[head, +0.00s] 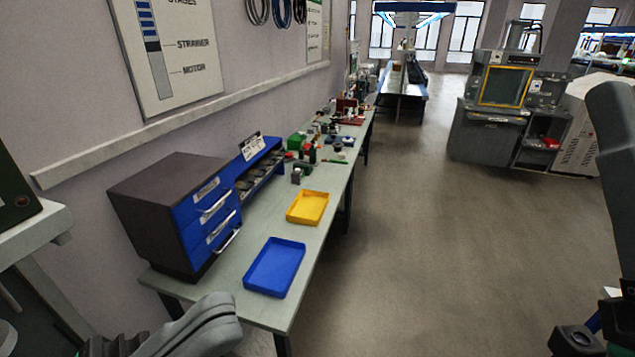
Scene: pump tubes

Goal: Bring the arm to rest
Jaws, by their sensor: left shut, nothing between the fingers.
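My left gripper (212,318) shows at the bottom left in the head view, near the front left corner of the workbench (262,310). Its fingers are together and nothing shows between them. The lower part of the left arm is cut off by the frame's bottom edge. Parts of my right arm (615,150) show at the right edge, over the open floor. I cannot make out the fingers of my right gripper.
A blue tray (274,268) and a yellow tray (307,208) lie empty on the bench. A drawer cabinet (160,195) stands at its near left. Several small parts crowd the bench farther back. The floor (420,250) right of the bench is clear.

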